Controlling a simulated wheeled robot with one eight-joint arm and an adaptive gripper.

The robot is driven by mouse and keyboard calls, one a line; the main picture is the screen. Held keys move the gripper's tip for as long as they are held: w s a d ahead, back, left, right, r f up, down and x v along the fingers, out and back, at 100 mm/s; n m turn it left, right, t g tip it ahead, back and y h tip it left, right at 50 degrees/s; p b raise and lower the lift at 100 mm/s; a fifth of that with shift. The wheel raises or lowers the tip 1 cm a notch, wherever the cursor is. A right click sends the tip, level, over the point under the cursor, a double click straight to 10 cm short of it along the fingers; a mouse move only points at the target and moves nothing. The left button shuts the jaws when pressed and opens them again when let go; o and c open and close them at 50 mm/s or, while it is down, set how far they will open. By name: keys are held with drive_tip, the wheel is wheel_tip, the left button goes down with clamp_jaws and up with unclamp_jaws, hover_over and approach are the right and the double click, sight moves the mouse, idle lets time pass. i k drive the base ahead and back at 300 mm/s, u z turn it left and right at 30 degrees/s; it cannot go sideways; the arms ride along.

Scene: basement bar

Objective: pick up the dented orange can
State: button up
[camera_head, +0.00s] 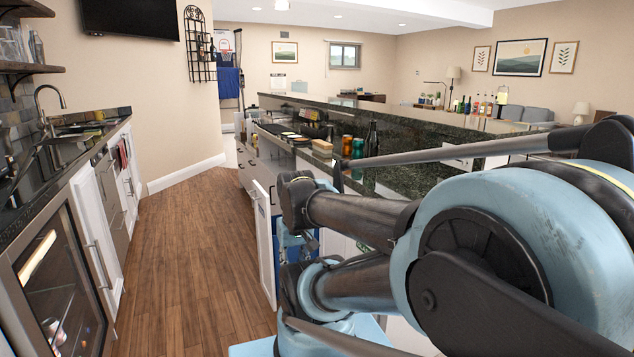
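An orange can (347,146) stands upright on the dark stone counter (335,178) of the bar, right of centre in the head view. A teal-green can (357,149) stands close at its right. The orange can is small in the picture, and I cannot make out a dent on it. My blue and black arm fills the right and lower right of the view and hides part of the counter. I cannot make out my gripper or its fingers.
A dark bottle (371,141) stands right of the cans, and a small light-brown block (322,147) lies left of them. An open white cabinet door (264,240) juts into the aisle. The wooden floor (195,270) left of it is clear, up to the sink counter.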

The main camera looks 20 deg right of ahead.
sight(347, 140)
drive_tip(key=u, duration=0.6)
drive_tip(key=i, duration=1.4)
drive_tip(key=z, duration=0.5)
drive_tip(key=i, duration=0.5)
drive_tip(key=z, duration=0.4)
